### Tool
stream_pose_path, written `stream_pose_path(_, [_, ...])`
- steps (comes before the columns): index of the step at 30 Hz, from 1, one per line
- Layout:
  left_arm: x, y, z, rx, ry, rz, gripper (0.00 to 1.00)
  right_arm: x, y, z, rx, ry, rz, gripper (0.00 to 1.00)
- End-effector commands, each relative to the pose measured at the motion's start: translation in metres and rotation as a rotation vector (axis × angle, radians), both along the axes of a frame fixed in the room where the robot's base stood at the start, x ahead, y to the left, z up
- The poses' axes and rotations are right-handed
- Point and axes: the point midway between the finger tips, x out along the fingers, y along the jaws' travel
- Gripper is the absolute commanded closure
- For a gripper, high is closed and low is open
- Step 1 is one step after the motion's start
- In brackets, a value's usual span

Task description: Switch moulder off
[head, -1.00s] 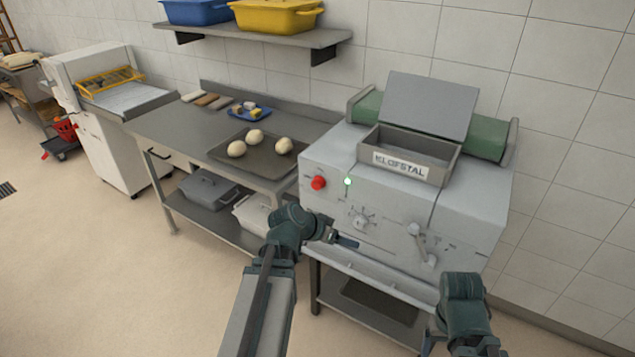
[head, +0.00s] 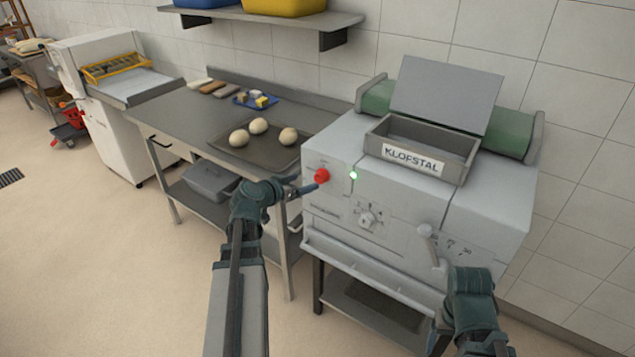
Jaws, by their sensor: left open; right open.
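The moulder (head: 400,220) is a light grey machine labelled KLOFSTAL, with an open hopper on top. On its front left are a red button (head: 322,175) and a small lit green lamp (head: 353,175). A round dial (head: 367,219) and a lever (head: 428,243) sit lower on the front. My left gripper (head: 312,187) is open, its fingers just below and left of the red button; I cannot tell whether they touch. My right gripper (head: 436,335) is low in front of the machine's right side, mostly hidden by its own arm.
A steel table (head: 180,110) stands left of the moulder, with a dark tray (head: 262,152) of dough balls and a blue tray (head: 255,100). A wall shelf (head: 270,22) hangs above.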

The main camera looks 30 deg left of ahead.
Motion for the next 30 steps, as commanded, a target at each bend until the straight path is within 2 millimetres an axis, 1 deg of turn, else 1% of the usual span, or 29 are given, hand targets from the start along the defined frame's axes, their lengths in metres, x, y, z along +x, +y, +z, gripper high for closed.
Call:
stream_pose_path(1, [0.014,0.0,-0.009,0.001,0.0,-0.003,0.18,0.0,0.0,-0.009,0.0,0.0,0.0,0.21])
stream_pose_path(3, [0.028,-0.001,-0.015,0.0,0.0,-0.003,0.18,0.0,0.0,-0.014,0.0,0.0,0.0,0.21])
stream_pose_path(9, [0.059,-0.004,-0.027,0.0,0.001,-0.002,0.18,0.0,0.0,-0.027,0.0,0.0,0.0,0.21])
stream_pose_path(12, [0.07,-0.005,-0.031,0.0,0.0,-0.001,0.18,0.0,0.0,-0.031,0.0,0.0,0.0,0.21])
stream_pose_path(18, [0.081,-0.006,-0.034,-0.001,0.001,-0.001,0.18,0.0,0.0,-0.034,0.0,0.0,0.0,0.21])
stream_pose_path(28, [0.082,-0.007,-0.034,-0.001,0.001,0.0,0.18,0.0,0.0,-0.034,0.0,0.0,0.0,0.21])
stream_pose_path(30, [0.082,-0.007,-0.034,-0.001,0.001,0.0,0.31,0.0,0.0,-0.034,0.0,0.0,0.0,0.21])
